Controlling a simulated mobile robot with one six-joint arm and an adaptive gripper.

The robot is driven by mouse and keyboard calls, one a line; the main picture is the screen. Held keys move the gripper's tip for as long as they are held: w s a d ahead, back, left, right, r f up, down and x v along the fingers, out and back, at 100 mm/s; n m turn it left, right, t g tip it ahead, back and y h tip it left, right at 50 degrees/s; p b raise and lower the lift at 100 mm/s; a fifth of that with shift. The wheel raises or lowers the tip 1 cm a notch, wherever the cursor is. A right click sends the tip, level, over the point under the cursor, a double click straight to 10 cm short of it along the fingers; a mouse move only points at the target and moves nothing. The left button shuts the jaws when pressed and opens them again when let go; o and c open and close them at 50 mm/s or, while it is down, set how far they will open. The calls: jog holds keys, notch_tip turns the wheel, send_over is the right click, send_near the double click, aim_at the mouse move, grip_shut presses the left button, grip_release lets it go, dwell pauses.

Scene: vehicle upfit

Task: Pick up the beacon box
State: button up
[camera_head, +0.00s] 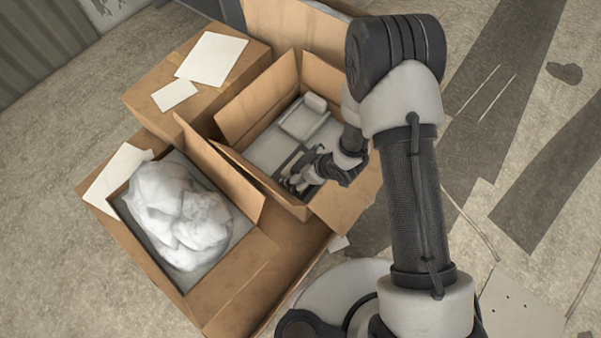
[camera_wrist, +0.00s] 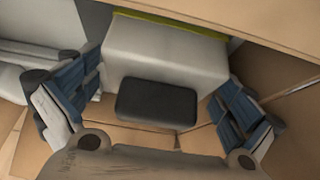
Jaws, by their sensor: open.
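My gripper (camera_head: 303,178) is lowered inside an open cardboard box (camera_head: 229,112). In the wrist view its two blue-grey padded fingers (camera_wrist: 155,104) are spread wide. A pale grey-white block (camera_wrist: 165,52) lies between and beyond the fingers, with a dark rounded rectangular piece (camera_wrist: 157,103) at its near edge. I take the pale block to be the beacon box, but no label shows. I cannot tell whether the dark piece is part of it. The fingers appear on either side, with no clear grip. In the head view my gripper and wrist hide much of this spot.
Another pale item (camera_head: 303,118) lies at the far end of the same box. An open carton with white crumpled packing (camera_head: 178,215) stands at left. A closed carton (camera_head: 207,85) with papers on top stands behind. The box's raised flaps and walls surround my gripper closely.

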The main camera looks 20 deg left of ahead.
jog(key=shift+c, duration=0.6)
jog(key=c, duration=1.1)
